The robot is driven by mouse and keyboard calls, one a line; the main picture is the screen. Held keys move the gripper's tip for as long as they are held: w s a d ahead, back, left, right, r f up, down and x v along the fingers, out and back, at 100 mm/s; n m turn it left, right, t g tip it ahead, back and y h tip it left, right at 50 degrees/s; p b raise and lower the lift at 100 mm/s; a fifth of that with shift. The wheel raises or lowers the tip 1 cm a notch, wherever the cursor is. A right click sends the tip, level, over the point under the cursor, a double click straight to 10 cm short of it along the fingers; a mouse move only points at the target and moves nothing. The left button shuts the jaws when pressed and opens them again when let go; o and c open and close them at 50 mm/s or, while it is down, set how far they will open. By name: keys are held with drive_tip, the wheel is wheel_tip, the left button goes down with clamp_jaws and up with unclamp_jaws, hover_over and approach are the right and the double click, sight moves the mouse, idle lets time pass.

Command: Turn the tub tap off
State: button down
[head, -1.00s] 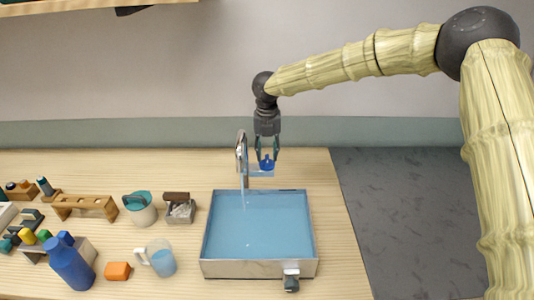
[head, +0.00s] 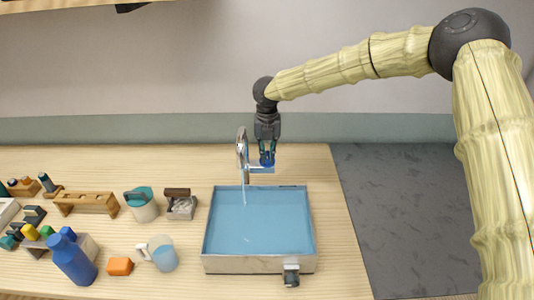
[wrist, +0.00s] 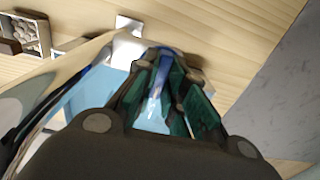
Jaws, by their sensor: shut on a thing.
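The tub (head: 212,265) is a shallow metal box full of blue water on the wooden counter. The tap (head: 241,150) stands at its back edge, a chrome spout with a stream (head: 244,192) running down into the tub. The tap's blue handle (head: 267,161) sits to the right of the spout; in the wrist view its blue top (wrist: 165,51) shows between the fingers. My gripper (head: 267,152) points down over the handle with its fingers shut on it; the gripper also shows in the wrist view (wrist: 165,75). The fingers hide part of the handle.
A dark-knobbed fitting (head: 291,275) sticks out of the tub's front. Left of the tub are a measuring jug (head: 164,256), a teal-lidded pot (head: 142,207), an orange block (head: 120,266) and a blue bottle (head: 72,262). The counter's right strip is clear.

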drive_tip(key=m+b, duration=0.1)
drive_tip(key=m, duration=0.3)
drive_tip(key=shift+m, duration=0.3)
drive_tip(key=m+b, duration=0.1)
drive_tip(key=m, duration=0.3)
drive_tip(key=m+b, duration=0.1)
drive_tip(key=m, duration=0.4)
drive_tip(key=shift+m+b, duration=0.65)
drive_tip(key=shift+m, duration=1.55)
drive_tip(key=shift+r, duration=0.1)
drive_tip(key=c, duration=1.5)
unclamp_jaws()
